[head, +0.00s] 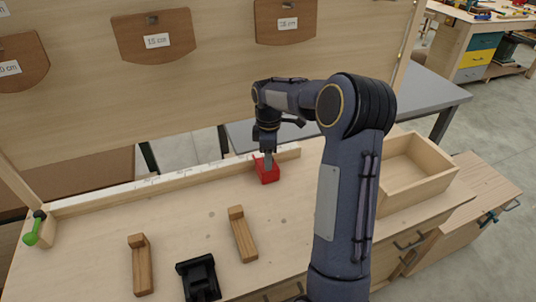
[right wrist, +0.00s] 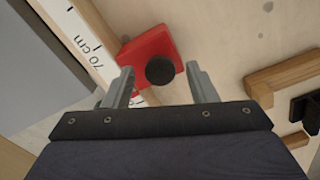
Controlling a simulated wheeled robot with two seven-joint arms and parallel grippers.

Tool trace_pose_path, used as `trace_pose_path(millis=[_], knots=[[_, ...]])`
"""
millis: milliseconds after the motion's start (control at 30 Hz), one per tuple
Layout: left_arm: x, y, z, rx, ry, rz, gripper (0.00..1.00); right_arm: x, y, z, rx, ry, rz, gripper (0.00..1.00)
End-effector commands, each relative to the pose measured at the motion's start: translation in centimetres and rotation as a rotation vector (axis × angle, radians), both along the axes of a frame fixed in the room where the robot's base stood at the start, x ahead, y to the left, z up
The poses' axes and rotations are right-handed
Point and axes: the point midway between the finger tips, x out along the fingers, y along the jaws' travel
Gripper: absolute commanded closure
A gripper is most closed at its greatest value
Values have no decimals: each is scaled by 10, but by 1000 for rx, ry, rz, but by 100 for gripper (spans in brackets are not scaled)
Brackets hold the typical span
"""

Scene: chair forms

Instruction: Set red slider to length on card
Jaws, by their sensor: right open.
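The red slider (head: 266,172) sits against the long wooden rail with a white ruler strip (head: 150,184), near the rail's right end. In the right wrist view the red slider (right wrist: 148,46) has a round black knob (right wrist: 160,70), and "70 cm" is printed on the ruler strip (right wrist: 88,38) beside it. My right gripper (head: 268,160) is over the slider. Its fingers (right wrist: 160,76) are open, one on each side of the knob in the picture; contact cannot be told. Length cards hang above: one reads "15 cm" (head: 157,41), another seems to read "18 cm" (head: 288,23). My left gripper is out of view.
Two wooden L-shaped blocks (head: 141,268) (head: 244,238) and a black fixture (head: 198,280) stand at the bench front. A green-handled part (head: 34,232) is at the rail's left end. An open wooden tray (head: 426,184) is at right. The middle benchtop is mostly clear.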

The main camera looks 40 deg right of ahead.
Motion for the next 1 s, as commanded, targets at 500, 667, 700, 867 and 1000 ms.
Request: trace_pose_path(millis=[500,667,700,867,1000], knots=[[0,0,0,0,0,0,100,0,0,-2,0,0,0,78],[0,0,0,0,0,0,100,0,0,-2,0,0,0,99],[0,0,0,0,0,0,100,0,0,-2,0,0,0,100],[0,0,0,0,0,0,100,0,1,-2,1,-1,1,100],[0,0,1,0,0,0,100,3,11,-2,1,-1,4,100]])
